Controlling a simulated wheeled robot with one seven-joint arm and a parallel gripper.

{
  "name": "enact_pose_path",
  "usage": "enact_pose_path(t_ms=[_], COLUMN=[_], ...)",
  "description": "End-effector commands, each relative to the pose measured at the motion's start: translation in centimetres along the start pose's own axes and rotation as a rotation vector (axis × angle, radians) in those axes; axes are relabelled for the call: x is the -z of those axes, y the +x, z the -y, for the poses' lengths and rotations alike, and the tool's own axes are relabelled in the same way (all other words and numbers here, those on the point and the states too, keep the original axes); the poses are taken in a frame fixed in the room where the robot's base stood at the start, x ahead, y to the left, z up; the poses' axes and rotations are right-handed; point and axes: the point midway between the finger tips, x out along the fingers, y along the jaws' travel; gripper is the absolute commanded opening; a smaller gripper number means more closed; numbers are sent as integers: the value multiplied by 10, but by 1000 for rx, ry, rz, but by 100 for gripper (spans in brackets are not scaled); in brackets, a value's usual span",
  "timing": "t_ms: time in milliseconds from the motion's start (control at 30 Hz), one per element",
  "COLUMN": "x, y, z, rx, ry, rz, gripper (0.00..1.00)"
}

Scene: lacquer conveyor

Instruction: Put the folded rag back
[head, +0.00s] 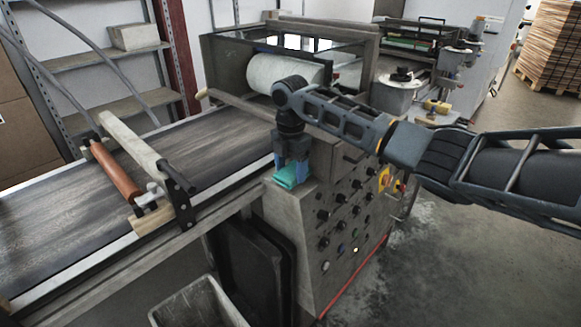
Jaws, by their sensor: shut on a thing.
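The folded rag (286,181) is a small teal cloth. It is at the top edge of the grey control cabinet, beside the conveyor. My gripper (291,170) points down over it and is shut on it. The fingers hide part of the rag. I cannot tell whether the rag rests on the cabinet top or is held just above it.
The dark conveyor belt (60,235) runs on the left, with a roller bar (113,170) across it. The cabinet (310,240) has several knobs on its face. A grey bin (197,303) stands on the floor below. The floor at right is open.

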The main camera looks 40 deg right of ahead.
Motion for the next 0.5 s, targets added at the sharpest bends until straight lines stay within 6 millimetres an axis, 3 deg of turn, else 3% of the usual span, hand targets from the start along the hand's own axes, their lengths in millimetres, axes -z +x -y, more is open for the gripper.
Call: enact_pose_path(t_ms=[467,500], x=[0,0], y=[11,11], z=[0,0], rx=[0,0], ry=[1,1], rz=[-1,-1], gripper=[35,71])
